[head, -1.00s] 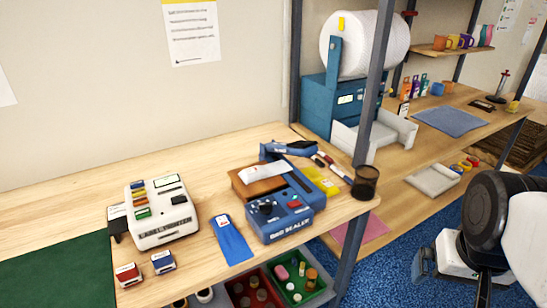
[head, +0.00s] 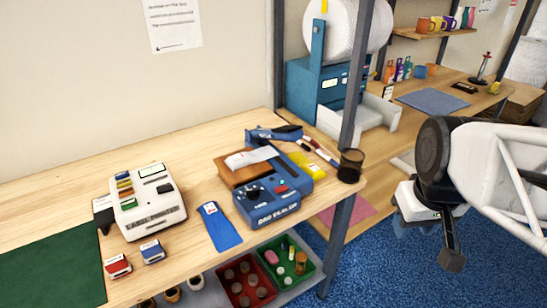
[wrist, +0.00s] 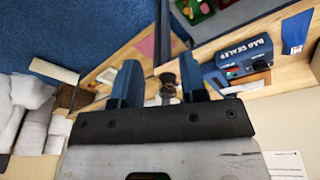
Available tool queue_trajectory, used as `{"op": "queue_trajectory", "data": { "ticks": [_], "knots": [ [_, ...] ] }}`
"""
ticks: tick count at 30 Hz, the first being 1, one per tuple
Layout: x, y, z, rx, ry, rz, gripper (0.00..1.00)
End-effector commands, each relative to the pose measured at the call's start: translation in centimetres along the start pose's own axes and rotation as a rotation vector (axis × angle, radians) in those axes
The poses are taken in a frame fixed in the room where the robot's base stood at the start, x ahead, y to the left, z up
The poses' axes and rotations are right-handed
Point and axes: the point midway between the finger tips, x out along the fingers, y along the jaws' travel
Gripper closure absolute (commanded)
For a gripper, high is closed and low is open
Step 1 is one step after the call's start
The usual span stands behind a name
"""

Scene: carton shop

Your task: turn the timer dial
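The blue bag sealer (head: 268,207) stands on the wooden workbench. A small black dial (head: 254,190) sits on its sloped top panel, left of a red button. I cannot read the dial's marks or setting.
A label printer (head: 150,208), two stamps and a blue pouch (head: 218,226) lie left of the sealer. A dark mesh cup (head: 350,166) stands at the bench's right end, near a grey shelf post (head: 357,80). Bins (head: 245,280) sit below the bench.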

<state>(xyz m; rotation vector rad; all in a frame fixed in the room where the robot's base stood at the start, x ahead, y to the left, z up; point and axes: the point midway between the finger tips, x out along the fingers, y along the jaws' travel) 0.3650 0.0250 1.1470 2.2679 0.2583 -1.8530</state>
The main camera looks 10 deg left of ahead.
Motion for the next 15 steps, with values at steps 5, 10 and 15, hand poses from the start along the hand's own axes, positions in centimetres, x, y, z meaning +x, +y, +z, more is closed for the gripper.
{"op": "queue_trajectory", "data": {
  "ticks": [5, 10, 15],
  "knots": [
    [0.6, -1.7, -4.1, -0.201, -0.022, -0.019, 0.61],
    [1.4, -3.6, -7.9, -0.396, -0.037, -0.037, 0.61],
    [2.4, -6.1, -11.6, -0.589, -0.051, -0.056, 0.61]
  ]
}}
